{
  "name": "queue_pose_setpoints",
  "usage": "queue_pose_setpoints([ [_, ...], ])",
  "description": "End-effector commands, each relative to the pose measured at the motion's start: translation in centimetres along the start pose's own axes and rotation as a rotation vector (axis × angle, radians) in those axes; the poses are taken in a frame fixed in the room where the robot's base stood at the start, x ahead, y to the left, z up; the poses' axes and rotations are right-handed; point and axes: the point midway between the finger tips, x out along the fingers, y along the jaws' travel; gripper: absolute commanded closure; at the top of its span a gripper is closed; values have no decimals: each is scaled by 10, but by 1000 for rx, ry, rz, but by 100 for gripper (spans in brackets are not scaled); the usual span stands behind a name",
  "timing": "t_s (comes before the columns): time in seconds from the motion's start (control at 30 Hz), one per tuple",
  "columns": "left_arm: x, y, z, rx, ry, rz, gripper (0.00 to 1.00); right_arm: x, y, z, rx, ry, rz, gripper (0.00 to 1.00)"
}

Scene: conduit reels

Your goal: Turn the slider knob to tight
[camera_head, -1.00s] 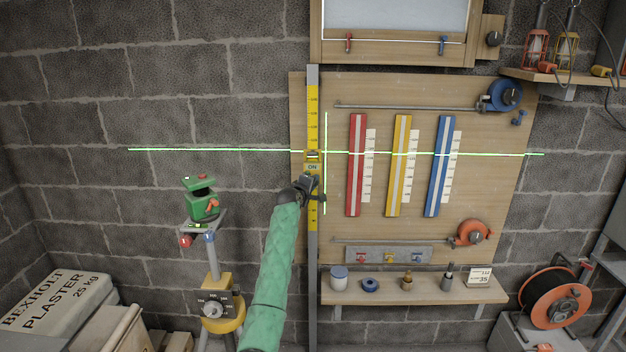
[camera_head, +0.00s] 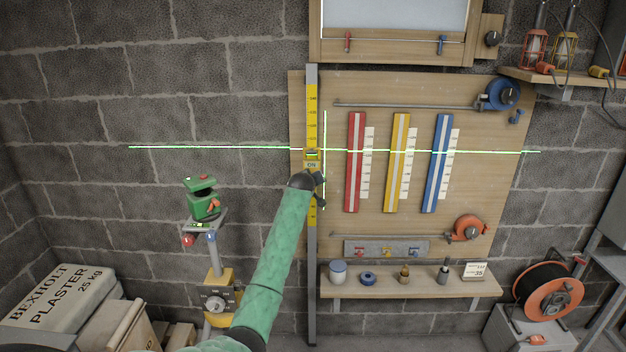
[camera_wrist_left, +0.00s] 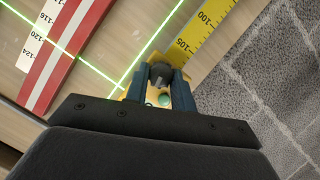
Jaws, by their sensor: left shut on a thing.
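The slider (camera_head: 312,156) sits on the yellow vertical scale of the grey upright rail, with an ON label on its face. My left gripper (camera_head: 317,184) is at the rail just below that label, and my wrist hides much of the slider's lower part. In the left wrist view, the two blue-grey fingers (camera_wrist_left: 160,85) are shut on the dark round slider knob (camera_wrist_left: 160,72). The yellow slider body and a green spot show between and behind the fingers. Any tight or loose marking is not readable. My right gripper is in neither view.
Red (camera_head: 355,160), yellow (camera_head: 398,162) and blue (camera_head: 437,162) strips hang right of the rail on the wooden board (camera_head: 480,190). Green laser lines cross the board. A green laser unit (camera_head: 203,200) stands on a tripod at left. A shelf (camera_head: 430,286) with small items lies below.

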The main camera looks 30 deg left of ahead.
Motion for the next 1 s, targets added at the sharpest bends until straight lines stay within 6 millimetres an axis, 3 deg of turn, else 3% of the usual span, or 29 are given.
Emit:
queue_pose_setpoints([
  [0.77,0,1,0,101,-1,-41,98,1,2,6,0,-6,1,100],
  [0.8,0,1,0,101,-1,-41,73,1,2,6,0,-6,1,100],
  [0.9,0,1,0,101,-1,-41,54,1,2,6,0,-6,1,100],
  [1.0,0,1,0,101,0,-41,53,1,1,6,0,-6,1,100],
])
